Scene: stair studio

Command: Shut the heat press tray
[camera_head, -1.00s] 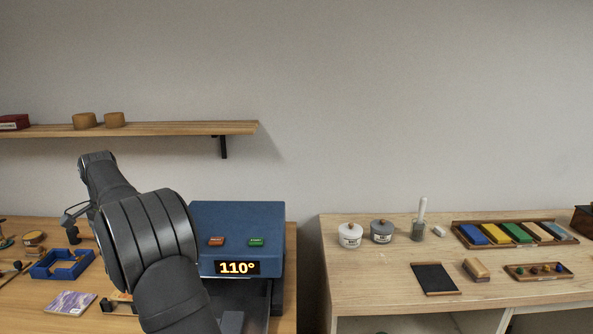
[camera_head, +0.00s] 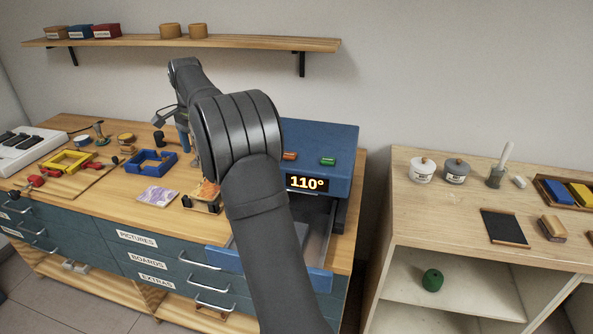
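The heat press (camera_head: 335,148) is a blue box on the wooden bench, with a red and a green button and a display reading 110°. Its tray (camera_head: 318,279) is pulled out below the display, with a blue front and pale grey sides. My dark arm crosses in front of the press and hides its left side and part of the tray. A flat grey piece inside the tray is partly visible beside the arm. My gripper (camera_head: 168,116) is at the far end of the arm, left of the press and apart from the tray. Its fingers are mostly hidden.
A shelf (camera_head: 240,43) hangs above. A second table (camera_head: 432,213) with jars stands right, across a gap.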

